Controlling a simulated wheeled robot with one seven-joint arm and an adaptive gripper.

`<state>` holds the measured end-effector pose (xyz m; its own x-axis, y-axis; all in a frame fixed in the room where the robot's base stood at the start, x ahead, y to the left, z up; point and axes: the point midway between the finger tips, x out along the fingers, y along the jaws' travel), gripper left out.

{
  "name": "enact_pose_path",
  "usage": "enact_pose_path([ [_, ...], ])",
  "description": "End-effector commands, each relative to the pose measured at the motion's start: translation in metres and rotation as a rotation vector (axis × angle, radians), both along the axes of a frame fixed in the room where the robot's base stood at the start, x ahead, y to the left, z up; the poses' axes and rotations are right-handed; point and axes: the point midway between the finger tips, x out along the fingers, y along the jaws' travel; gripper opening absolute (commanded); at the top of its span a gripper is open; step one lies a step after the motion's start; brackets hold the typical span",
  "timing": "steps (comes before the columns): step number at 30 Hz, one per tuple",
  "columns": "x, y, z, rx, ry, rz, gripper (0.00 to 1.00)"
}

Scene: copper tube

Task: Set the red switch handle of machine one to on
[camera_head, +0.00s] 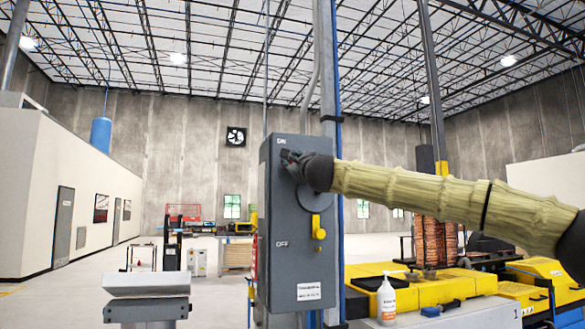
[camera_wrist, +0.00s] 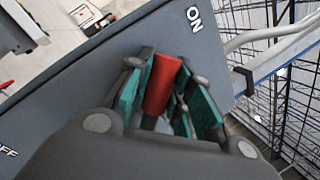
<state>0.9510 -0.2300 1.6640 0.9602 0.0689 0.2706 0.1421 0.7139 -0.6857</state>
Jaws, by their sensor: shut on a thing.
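The red switch handle (camera_wrist: 161,86) stands between the green pads of my gripper (camera_wrist: 172,82) in the wrist view, and the gripper is shut on it. The grey switch box of machine one (camera_head: 282,205) stands upright in the head view, with "ON" lettered near its top and "OFF" lower down. My gripper (camera_head: 289,157) is at the upper part of the box face, just below the ON lettering. The ON lettering (camera_wrist: 194,19) also shows above the handle in the wrist view. The gripper hides most of the handle in the head view.
A grey post (camera_head: 329,80) rises behind the box. Yellow machinery (camera_head: 430,300) and a white bottle (camera_head: 386,300) stand at the lower right. Open floor lies to the left.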

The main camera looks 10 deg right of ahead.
Motion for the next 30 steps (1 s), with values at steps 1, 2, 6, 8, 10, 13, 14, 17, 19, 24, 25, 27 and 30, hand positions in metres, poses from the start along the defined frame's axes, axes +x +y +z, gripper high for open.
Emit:
enact_pose_path([
  [1, 0.000, -0.002, 0.001, 0.007, 0.000, -0.002, 0.00],
  [2, 0.000, -0.002, 0.001, 0.008, 0.001, -0.002, 0.00],
  [6, 0.000, -0.002, 0.001, 0.008, 0.001, -0.002, 0.00],
  [8, 0.000, -0.002, 0.002, 0.008, 0.000, -0.003, 0.00],
  [10, 0.000, -0.003, 0.002, 0.008, 0.000, -0.003, 0.00],
  [13, 0.000, -0.003, 0.002, 0.008, -0.001, -0.002, 0.40],
  [14, 0.000, -0.002, 0.002, 0.007, -0.001, -0.002, 0.44],
  [17, 0.000, -0.002, 0.001, 0.006, 0.000, -0.002, 0.44],
  [19, 0.000, -0.002, 0.001, 0.006, 0.000, -0.002, 0.44],
  [24, -0.001, -0.001, 0.001, 0.004, 0.000, -0.001, 0.44],
  [25, -0.002, -0.001, 0.001, 0.004, 0.000, -0.001, 0.44],
  [27, -0.007, -0.002, 0.000, 0.004, 0.000, 0.000, 0.44],
  [30, -0.017, -0.002, -0.003, 0.004, 0.000, -0.001, 0.44],
])
